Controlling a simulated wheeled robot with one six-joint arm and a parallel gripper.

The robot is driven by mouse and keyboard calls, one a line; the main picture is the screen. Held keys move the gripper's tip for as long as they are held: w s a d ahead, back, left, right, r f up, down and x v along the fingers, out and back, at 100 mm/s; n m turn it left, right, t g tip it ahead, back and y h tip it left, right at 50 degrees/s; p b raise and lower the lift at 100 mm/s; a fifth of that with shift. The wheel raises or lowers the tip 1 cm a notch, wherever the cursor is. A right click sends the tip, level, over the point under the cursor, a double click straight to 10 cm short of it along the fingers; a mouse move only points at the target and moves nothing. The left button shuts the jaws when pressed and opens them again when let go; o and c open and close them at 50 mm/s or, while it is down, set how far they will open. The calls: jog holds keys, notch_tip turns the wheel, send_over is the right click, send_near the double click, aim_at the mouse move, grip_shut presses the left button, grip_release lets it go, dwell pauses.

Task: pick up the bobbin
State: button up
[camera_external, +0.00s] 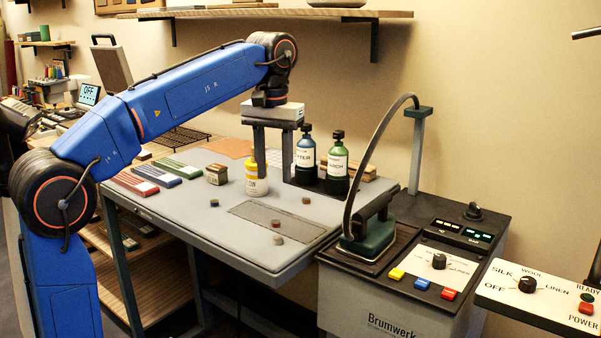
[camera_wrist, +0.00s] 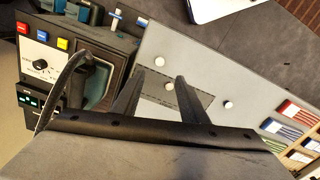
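Several small, short cylinders lie on the grey table; I cannot tell which is the bobbin. In the external view, one grey-topped cylinder (camera_external: 214,203) is at left, one with a reddish side (camera_external: 306,200) at right, another reddish one (camera_external: 276,223) on the dark grey strip, and a grey one (camera_external: 278,240) at the front. In the wrist view they show as pale discs, one disc (camera_wrist: 169,86) between the finger lines and another disc (camera_wrist: 228,104) right of them. My gripper (camera_external: 274,178) is open and empty above the table, fingers pointing down. Its spread fingers also show in the wrist view (camera_wrist: 160,76).
A yellow jar (camera_external: 256,185) stands near my left finger in the picture. Two dark bottles, blue (camera_external: 305,154) and green (camera_external: 337,160), stand in a black holder behind. An iron (camera_external: 370,230) rests on the station at right. The table's front left is clear.

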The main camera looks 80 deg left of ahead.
send_over(277, 239)
notch_tip(277, 239, down, 12)
jog(key=shift+s+r, duration=0.15)
jog(key=shift+r, duration=0.1)
jog(key=shift+w+f, duration=0.2)
jog(key=shift+f, duration=2.6)
grip_shut()
